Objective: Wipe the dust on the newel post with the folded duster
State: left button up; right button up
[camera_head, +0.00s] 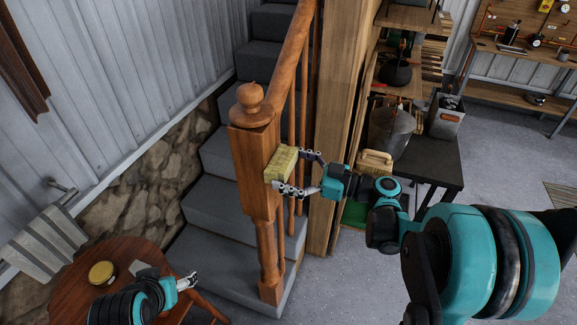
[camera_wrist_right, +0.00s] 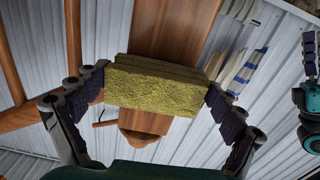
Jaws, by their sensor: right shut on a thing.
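The wooden newel post (camera_head: 255,160) stands at the foot of the stairs, with a round ball cap on top. The folded yellow duster (camera_head: 281,164) is at the right face of its square block and looks to be against it. My right gripper (camera_head: 297,172) is shut on the duster, a finger on each side; the duster also shows in the right wrist view (camera_wrist_right: 155,88), with the post (camera_wrist_right: 172,35) behind it. I cannot make out dust on the post. My left gripper (camera_head: 187,282) is low at the left by the round table; its fingers are too small to read.
A round wooden table (camera_head: 65,285) holds a yellow tin (camera_head: 102,273). Grey stairs (camera_head: 215,205) rise behind the post, with a wooden handrail (camera_head: 292,50). Shelves with a metal bucket (camera_head: 390,130) and a dark table (camera_head: 430,160) stand to the right.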

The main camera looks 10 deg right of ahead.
jog(key=shift+v, duration=2.85)
jog(key=shift+v, duration=1.55)
